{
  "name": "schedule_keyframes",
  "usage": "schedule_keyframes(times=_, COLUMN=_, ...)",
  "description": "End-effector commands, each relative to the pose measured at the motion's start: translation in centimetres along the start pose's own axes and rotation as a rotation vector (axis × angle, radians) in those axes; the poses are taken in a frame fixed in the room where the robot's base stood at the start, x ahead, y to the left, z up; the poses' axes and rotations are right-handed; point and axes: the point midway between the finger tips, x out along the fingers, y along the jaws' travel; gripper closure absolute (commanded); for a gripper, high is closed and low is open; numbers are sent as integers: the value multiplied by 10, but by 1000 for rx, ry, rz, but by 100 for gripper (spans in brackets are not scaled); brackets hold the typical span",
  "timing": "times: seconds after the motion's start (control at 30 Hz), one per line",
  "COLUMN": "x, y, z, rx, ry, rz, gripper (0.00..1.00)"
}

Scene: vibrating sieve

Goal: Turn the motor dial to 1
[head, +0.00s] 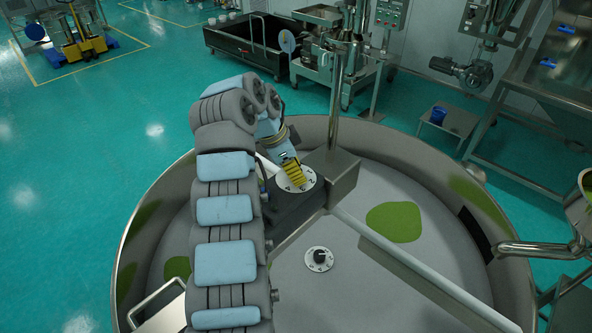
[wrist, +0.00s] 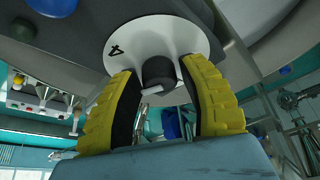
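A dial with a white disc (head: 308,181) and dark numbers sits on a dark housing inside the big round sieve. My gripper (head: 293,180) is at this dial, and its yellow fingers cover part of the disc. A "4" shows on the white disc (wrist: 128,40) left of the knob. A light mark shows on the knob. Which number it points to cannot be told.
A second white dial (head: 319,259) with a black knob lies nearer on the sieve floor. A metal post (head: 335,120) and a metal box (head: 343,181) stand close right of my gripper. The round rim (head: 430,150) surrounds the area. A green patch (head: 395,222) lies right.

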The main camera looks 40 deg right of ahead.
Motion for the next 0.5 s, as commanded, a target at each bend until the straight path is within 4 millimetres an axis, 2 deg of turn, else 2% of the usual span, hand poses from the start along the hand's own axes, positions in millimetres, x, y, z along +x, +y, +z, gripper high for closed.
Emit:
schedule_keyframes(times=0.03, x=0, y=0, z=0, rx=0, ry=0, rz=0, gripper=75)
schedule_keyframes(times=0.1, x=0, y=0, z=0, rx=0, ry=0, rz=0, gripper=95)
schedule_keyframes(times=0.13, x=0, y=0, z=0, rx=0, ry=0, rz=0, gripper=100)
schedule_keyframes(times=0.5, x=1, y=0, z=0, rx=-9, ry=1, rz=-4, gripper=100)
